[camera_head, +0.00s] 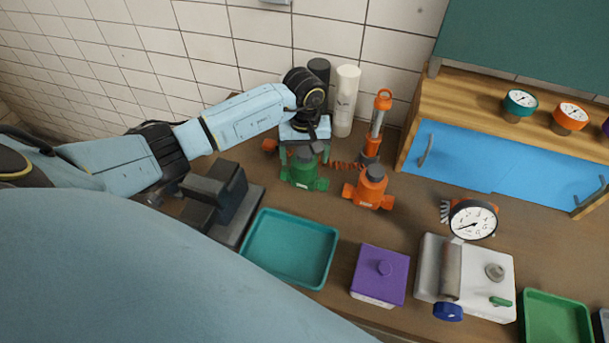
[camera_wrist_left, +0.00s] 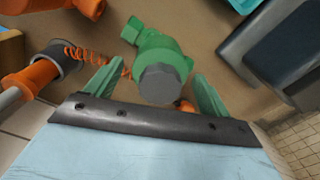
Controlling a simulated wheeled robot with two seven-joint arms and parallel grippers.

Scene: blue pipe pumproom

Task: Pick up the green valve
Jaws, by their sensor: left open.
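The green valve (camera_head: 304,173) stands on the bench near the back wall, left of an orange valve (camera_head: 370,188). My left gripper (camera_head: 304,152) is above it, pointing down, with its fingers partly hidden by the wrist. In the left wrist view the green valve (camera_wrist_left: 162,58), with a dark grey cap, shows between the two green fingers of my open left gripper (camera_wrist_left: 158,72). The fingers stand apart on either side of it, with no clear contact. My right gripper is not in view.
An orange pump (camera_head: 376,130) with a coiled hose stands to the right, and white (camera_head: 346,100) and black cylinders stand behind. A dark vise-like block (camera_head: 222,200) is to the left. A teal tray (camera_head: 274,285) and purple box (camera_head: 380,275) are in front.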

